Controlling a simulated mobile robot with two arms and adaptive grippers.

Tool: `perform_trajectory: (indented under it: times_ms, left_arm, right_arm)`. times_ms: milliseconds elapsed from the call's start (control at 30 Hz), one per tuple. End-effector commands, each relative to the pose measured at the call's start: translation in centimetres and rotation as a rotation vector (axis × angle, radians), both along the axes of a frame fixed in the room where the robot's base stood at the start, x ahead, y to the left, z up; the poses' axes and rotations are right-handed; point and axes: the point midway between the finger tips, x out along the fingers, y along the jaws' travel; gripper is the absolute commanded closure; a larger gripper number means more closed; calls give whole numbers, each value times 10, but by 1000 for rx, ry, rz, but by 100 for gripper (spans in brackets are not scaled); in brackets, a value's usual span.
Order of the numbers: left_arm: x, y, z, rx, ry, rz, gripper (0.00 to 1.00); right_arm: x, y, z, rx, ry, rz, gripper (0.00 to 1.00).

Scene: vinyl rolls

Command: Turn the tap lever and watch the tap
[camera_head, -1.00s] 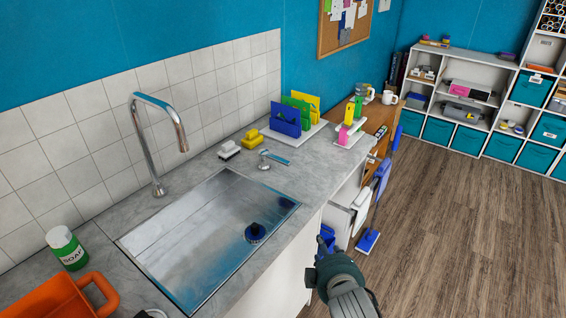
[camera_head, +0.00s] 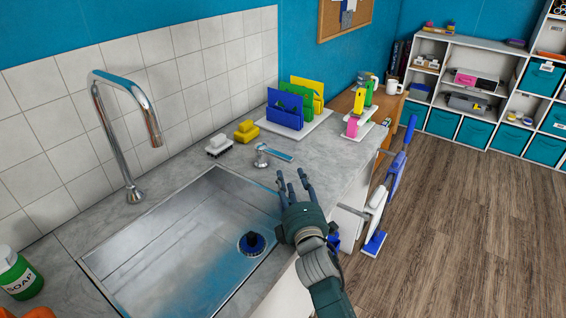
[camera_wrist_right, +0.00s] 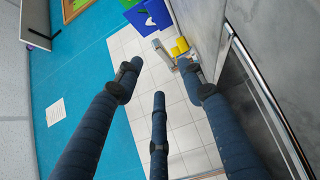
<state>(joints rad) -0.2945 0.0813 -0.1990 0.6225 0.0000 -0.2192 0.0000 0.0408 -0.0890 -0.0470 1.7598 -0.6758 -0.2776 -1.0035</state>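The tap (camera_head: 118,120) is a tall chrome gooseneck standing behind the sink, its spout hanging over the basin. No water stream shows below the spout. The tap lever (camera_head: 275,152) has a grey base and a flat blue handle pointing right, on the counter past the sink's far corner. My right gripper (camera_head: 295,179) is open and empty, its fingers spread just in front of the lever and apart from it. In the right wrist view, the open right gripper (camera_wrist_right: 159,75) frames a grey bar that looks like the lever (camera_wrist_right: 163,52). My left gripper is not in view.
A yellow block (camera_head: 246,130) and a white brush (camera_head: 219,145) lie left of the lever. A rack with coloured folders (camera_head: 290,108) stands behind it. A soap bottle (camera_head: 18,275) stands at lower left.

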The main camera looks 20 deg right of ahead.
Motion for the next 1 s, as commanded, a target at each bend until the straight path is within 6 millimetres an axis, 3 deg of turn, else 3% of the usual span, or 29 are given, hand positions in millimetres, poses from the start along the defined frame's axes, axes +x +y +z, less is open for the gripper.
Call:
perform_trajectory:
  times_ms: [133, 400, 600, 1000]
  left_arm:
    - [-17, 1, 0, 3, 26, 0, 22]
    - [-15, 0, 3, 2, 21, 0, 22]
    - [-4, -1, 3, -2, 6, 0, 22]
    - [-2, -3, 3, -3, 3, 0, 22]
  right_arm:
    - [15, -2, 2, 0, -3, -1, 60]
    - [67, -8, 2, 2, -2, -1, 60]
    - [94, -12, 1, 2, -1, -1, 60]
    - [106, -13, 0, 1, 0, 0, 60]
